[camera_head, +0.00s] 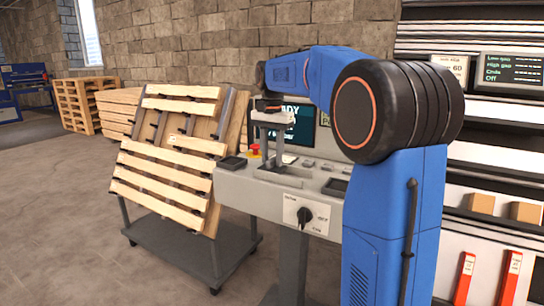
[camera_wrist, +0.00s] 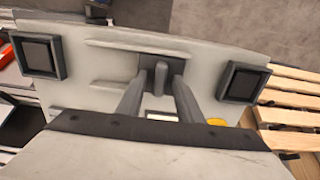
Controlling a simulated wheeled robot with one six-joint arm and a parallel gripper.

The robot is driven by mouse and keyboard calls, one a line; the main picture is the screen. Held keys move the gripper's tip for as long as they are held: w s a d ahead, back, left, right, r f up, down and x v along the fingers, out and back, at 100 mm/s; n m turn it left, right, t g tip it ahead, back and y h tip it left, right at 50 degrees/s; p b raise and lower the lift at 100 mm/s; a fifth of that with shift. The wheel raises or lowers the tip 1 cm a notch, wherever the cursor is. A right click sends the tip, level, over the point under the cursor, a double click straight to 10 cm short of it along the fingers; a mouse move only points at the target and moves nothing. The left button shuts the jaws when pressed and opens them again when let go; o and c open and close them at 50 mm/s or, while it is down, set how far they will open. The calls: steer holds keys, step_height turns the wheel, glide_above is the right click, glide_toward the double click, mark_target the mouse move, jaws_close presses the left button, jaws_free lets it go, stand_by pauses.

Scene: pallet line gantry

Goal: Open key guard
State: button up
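My gripper (camera_head: 271,160) points down over the top of a grey console (camera_head: 232,183). In the wrist view its two grey fingers (camera_wrist: 160,86) stand apart, with a small upright grey piece (camera_wrist: 161,74) showing between their tips. That piece rises from a dark recess in the panel; I cannot tell whether the fingers touch it, or if it is the key guard. A black rotary switch (camera_head: 304,215) sits on a white plate on the console's front. No other part is clearly a key guard.
A red button (camera_head: 254,150) and a dark screen (camera_head: 300,118) are on the console. Left of it, a wooden pallet (camera_head: 160,165) leans on a wheeled cart (camera_head: 185,236). Shelves with small boxes (camera_head: 482,204) stand at right.

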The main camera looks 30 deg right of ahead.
jaws_close()
steer(key=s+d, duration=0.1)
steer(key=s, duration=0.1)
steer(key=s+d, duration=0.1)
steer(key=s, duration=0.1)
steer(key=s+d, duration=0.2)
steer(key=shift+s+d, duration=0.1)
steer(key=shift+s, duration=0.05)
jaws_free()
steer(key=shift+r, duration=0.1)
step_height(320, 180, up, 17)
stand_by(0.7)
steer(key=shift+r, duration=0.1)
stand_by(0.3)
